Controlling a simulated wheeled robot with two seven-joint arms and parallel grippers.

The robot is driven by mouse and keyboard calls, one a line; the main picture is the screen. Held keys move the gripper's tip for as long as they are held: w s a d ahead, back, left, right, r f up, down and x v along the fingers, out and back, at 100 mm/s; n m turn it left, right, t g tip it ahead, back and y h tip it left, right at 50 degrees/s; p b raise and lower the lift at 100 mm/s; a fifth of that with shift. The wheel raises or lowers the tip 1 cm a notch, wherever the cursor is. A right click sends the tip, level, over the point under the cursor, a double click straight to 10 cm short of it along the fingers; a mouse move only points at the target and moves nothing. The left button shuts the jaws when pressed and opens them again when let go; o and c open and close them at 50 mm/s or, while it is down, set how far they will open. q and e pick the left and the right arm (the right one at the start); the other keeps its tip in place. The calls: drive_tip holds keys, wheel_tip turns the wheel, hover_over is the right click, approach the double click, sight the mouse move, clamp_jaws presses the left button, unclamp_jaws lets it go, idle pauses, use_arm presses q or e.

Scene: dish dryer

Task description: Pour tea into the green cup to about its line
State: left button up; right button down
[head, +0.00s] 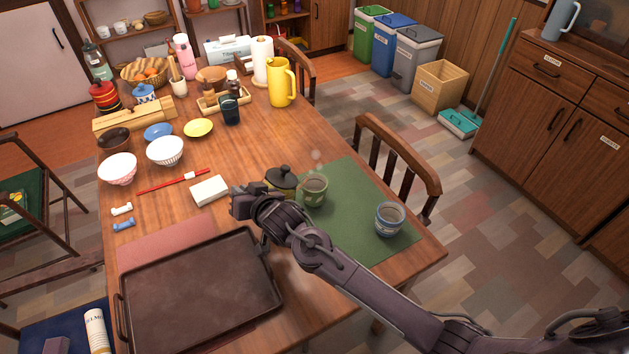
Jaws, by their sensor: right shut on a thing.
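The green cup (314,192) stands upright on a green mat (350,222), with faint steam above it. Its fill level and line are too small to tell. A teapot with a dark lid (283,178) is just left of the cup, its lower part hidden behind my right arm. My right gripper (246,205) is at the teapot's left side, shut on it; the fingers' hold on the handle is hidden. A blue-grey cup (389,219) stands on the mat's right part. My left gripper is not in view.
A dark tray (200,290) fills the table's front left. A white block (209,191) and a red stick (172,181) lie left of my gripper. Bowls, a yellow jug (281,82) and a paper roll stand farther back.

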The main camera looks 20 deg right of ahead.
drive_tip(key=shift+w+d+r, duration=0.1)
drive_tip(key=shift+d+r, duration=0.15)
drive_tip(key=shift+r, duration=0.4)
drive_tip(key=shift+w+d+r+m+y+p, duration=0.1)
drive_tip(key=shift+d+r+m+y+p, duration=0.25)
drive_tip(key=shift+r+p, duration=0.4)
idle(1.4)
drive_tip(key=shift+w+d+r+m+y, duration=0.2)
drive_tip(key=shift+d+m, duration=0.1)
drive_tip(key=shift+d, duration=0.15)
drive_tip(key=shift+w+d+r+m+y, duration=0.15)
drive_tip(key=shift+d+m, duration=0.1)
drive_tip(key=shift+d, duration=0.2)
idle(4.3)
